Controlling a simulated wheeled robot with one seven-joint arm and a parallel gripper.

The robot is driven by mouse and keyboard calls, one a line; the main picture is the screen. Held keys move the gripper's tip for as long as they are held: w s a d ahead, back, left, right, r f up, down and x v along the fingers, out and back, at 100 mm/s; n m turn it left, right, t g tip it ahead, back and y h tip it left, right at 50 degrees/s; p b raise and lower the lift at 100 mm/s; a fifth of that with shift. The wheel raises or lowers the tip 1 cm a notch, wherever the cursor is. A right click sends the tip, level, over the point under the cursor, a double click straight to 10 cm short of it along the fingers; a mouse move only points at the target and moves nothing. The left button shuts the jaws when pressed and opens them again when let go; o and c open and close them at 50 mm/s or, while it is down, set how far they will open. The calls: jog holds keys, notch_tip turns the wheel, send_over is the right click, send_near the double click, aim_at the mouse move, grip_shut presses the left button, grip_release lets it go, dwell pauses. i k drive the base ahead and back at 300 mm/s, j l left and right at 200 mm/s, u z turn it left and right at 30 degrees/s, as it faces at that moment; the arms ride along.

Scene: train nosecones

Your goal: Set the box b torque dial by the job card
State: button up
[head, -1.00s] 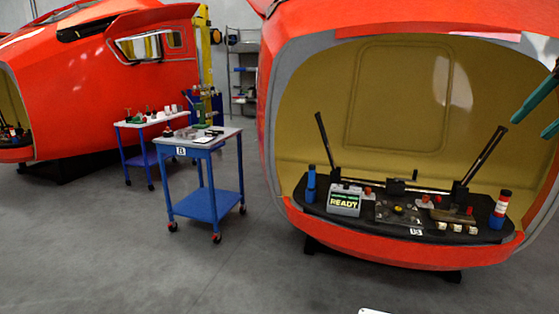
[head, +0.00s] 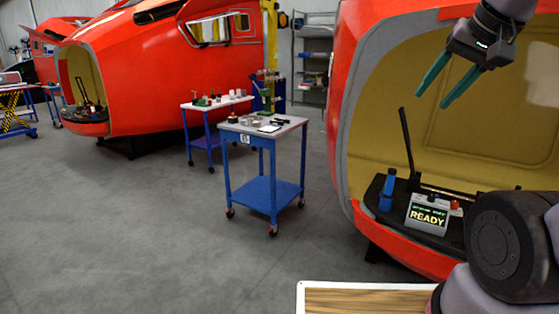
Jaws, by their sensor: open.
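My gripper (head: 432,100) hangs at the upper right of the head view, its two green fingers apart with nothing between them. It is in front of the open red nosecone (head: 357,90). Inside the nosecone, a grey box with a lit READY display (head: 428,213) sits on a dark shelf. My arm hides the shelf to the right of it. A blue cart (head: 263,190) bears a label, probably B, and small items on its grey top. I cannot make out a torque dial or a job card among them.
A second blue cart (head: 199,142) with small items stands behind the first. Another red nosecone (head: 85,118) is at the left. A wood-topped surface with a white rim (head: 301,290) is at the bottom edge. The grey floor at left centre is clear.

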aim_at(431, 198)
jog(key=i+j+u, duration=0.15)
jog(key=i+u, duration=0.15)
jog(key=i, duration=0.2)
jog(key=i+u, duration=0.25)
jog(key=i, duration=0.25)
jog(key=i+j, duration=0.1)
jog(key=i, duration=0.9)
jog(key=i+z, duration=0.1)
jog(key=i, duration=0.9)
jog(key=i+j+z, duration=0.2)
jog(key=i, duration=0.25)
jog(key=i+j+z, duration=0.2)
jog(key=i, duration=0.3)
jog(key=k, duration=0.55)
jog(key=k+z, duration=0.15)
jog(key=z, duration=1.4)
jog(key=l+z, duration=0.1)
jog(key=z, duration=0.35)
jog(key=i+z, duration=0.15)
jog(key=z, duration=0.25)
jog(key=i+l+z, duration=0.1)
jog(key=z, duration=0.35)
